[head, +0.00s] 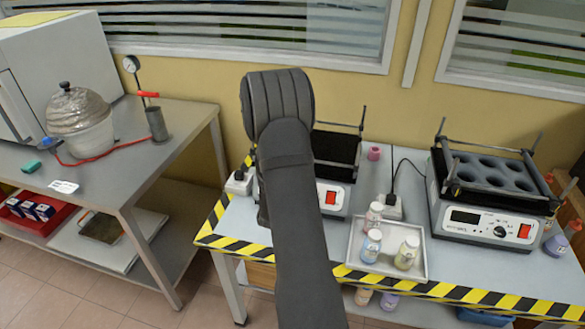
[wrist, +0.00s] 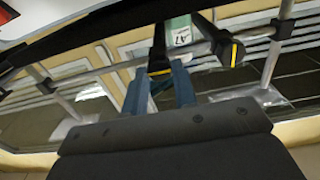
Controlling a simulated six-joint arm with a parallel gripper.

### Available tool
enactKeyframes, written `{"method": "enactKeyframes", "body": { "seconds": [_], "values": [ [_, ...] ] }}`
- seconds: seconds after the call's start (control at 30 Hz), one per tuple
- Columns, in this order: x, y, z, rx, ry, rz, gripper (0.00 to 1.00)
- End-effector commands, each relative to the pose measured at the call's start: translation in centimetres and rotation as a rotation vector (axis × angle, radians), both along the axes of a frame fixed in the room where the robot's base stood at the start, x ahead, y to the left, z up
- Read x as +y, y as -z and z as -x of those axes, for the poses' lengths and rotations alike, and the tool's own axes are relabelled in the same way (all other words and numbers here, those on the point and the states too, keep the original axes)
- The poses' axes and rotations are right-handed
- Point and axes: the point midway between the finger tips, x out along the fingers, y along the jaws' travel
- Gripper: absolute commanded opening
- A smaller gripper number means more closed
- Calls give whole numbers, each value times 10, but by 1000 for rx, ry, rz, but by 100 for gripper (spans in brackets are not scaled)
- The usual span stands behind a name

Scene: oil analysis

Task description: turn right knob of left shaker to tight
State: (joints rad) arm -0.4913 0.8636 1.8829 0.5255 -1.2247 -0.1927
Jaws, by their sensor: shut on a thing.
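The left shaker (head: 338,148) stands at the back of the striped table, its left part hidden behind my arm in the head view. Its thin rail and red switch show to the right of my arm. In the wrist view my gripper (wrist: 160,74) has its two blue-grey fingers on either side of a black knob (wrist: 158,58) with a yellow mark, shut on it at the metal rail. A second black knob (wrist: 228,50) with a yellow mark sits to the right, apart from the fingers. In the head view my gripper is hidden behind my arm.
The right shaker (head: 490,190) stands on the same table (head: 300,248). A tray (head: 345,259) with several capped bottles lies between the shakers, near the front edge. Metal rails (wrist: 108,66) cross the wrist view. A pale labelled item (wrist: 181,32) is behind the knobs.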

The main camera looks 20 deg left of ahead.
Motion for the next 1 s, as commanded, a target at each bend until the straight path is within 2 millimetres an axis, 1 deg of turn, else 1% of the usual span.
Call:
{"method": "enactKeyframes", "body": {
  "seconds": [0.17,0.37,0.57,1.0],
  "values": [
    [0,0,0,0,0,-27,3],
    [0,0,0,0,0,-123,3],
    [-1,0,0,0,0,-286,3],
    [-2,1,0,0,0,-705,3]
  ]
}}
